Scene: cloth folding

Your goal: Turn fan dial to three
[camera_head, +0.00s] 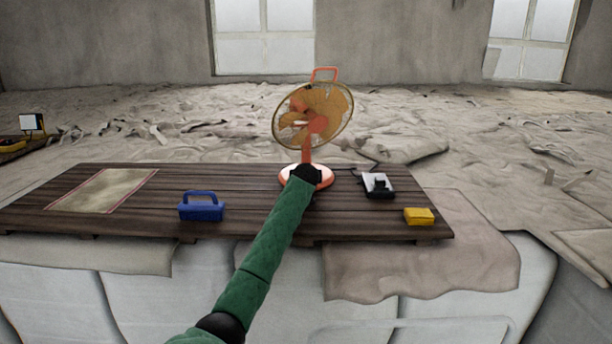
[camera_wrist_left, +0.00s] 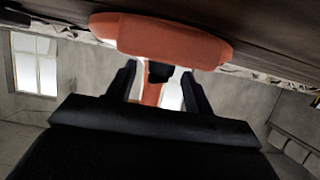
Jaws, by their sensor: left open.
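An orange fan (camera_head: 306,152) with a round wire cage, a top handle and a round base stands upright on a dark plank board. My left gripper (camera_head: 307,172) is at the front of the fan's base and hides part of it and of the lower post. In the left wrist view, which is turned over, the orange base (camera_wrist_left: 170,38) is at the top. My open left gripper (camera_wrist_left: 160,78) has one finger on each side of the post. A small dark part (camera_wrist_left: 160,72), possibly the dial, shows between the fingers. Its numbers and setting cannot be read. My right gripper is not in view.
The plank board (camera_head: 130,222) also holds a blue case (camera_head: 201,207), a black and white device (camera_head: 378,185), a yellow block (camera_head: 419,216) and a flat beige mat (camera_head: 104,190). Rumpled cloth (camera_head: 480,155) covers the ground behind. The board is clear between the blue case and the fan.

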